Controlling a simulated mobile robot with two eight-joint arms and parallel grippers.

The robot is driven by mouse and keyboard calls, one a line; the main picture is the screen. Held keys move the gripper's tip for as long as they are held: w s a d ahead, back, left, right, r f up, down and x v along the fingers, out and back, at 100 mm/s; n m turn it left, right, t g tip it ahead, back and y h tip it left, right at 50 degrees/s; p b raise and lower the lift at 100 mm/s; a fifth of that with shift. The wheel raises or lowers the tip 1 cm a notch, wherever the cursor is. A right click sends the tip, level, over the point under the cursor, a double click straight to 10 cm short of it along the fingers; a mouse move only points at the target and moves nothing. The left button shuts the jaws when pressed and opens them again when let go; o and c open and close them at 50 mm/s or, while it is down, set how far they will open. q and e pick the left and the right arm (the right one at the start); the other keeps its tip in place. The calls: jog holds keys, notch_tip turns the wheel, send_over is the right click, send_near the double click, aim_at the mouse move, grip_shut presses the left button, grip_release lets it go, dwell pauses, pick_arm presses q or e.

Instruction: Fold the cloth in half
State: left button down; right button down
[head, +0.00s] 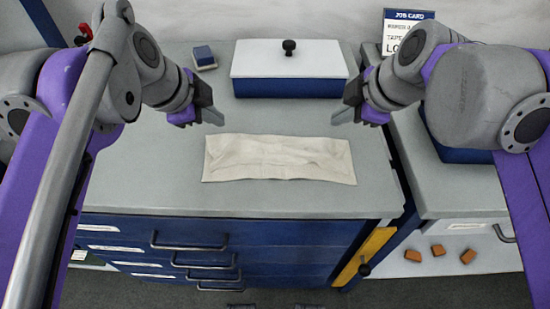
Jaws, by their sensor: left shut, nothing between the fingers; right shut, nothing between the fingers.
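The cream cloth (278,158) lies on the grey worktop as a wide, short strip with slight wrinkles. Its long edges run left to right, and it looks like folded-over fabric, though the layers are too small to tell. My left gripper (216,117) is shut and empty, just beyond the cloth's far left corner. My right gripper (340,117) is shut and empty, just beyond the far right corner. Both appear apart from the cloth.
A blue box with a white lid and black knob (289,68) stands at the back of the worktop (140,185). A job card (402,30) stands at the back right. Bare worktop surrounds the cloth.

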pick_arm(q)
jog(key=shift+f, duration=0.3)
pick_arm(e)
jog(key=shift+r, duration=0.1)
jog(key=shift+f, duration=0.2)
jog(key=shift+f, duration=0.2)
